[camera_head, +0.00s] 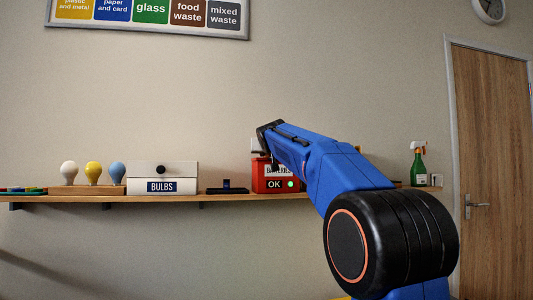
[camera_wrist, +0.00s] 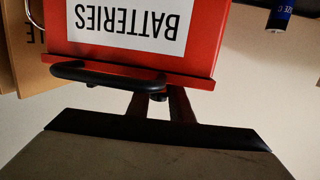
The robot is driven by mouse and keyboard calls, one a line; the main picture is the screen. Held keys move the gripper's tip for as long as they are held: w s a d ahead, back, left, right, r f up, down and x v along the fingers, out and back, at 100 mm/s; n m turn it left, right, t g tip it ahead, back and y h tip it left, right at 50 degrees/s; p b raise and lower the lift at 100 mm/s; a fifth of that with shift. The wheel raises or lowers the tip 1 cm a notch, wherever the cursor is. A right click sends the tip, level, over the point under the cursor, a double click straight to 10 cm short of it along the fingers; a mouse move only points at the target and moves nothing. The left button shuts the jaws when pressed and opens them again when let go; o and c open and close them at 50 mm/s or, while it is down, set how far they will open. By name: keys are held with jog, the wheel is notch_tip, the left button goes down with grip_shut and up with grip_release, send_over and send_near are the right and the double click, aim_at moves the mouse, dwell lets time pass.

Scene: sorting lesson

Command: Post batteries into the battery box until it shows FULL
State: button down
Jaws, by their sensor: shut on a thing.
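The red battery box (camera_head: 259,184) stands on the wall shelf. Its panel reads OK beside a green light. In the wrist view the box (camera_wrist: 205,62) appears upside down, with a white BATTERIES label and a black rounded bar or collar (camera_wrist: 100,72) along its top edge. My gripper (camera_wrist: 158,96) is shut at one end of that black part. Only a small dark end shows between the fingers, seemingly a battery, mostly hidden. In the head view my gripper (camera_head: 268,145) is over the box. A blue battery (camera_wrist: 279,15) stands in a black holder (camera_head: 228,190) left of the box.
The shelf (camera_head: 110,200) also carries a white BULBS box (camera_head: 162,171), several bulbs on a wooden block (camera_head: 92,190), and a green spray bottle (camera_head: 418,168) at the right. My arm hides part of the shelf.

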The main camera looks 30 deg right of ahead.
jog(key=shift+f, duration=0.25)
jog(key=c, duration=1.5)
grip_release()
jog(key=shift+r, duration=0.1)
jog(key=shift+r, duration=3.9)
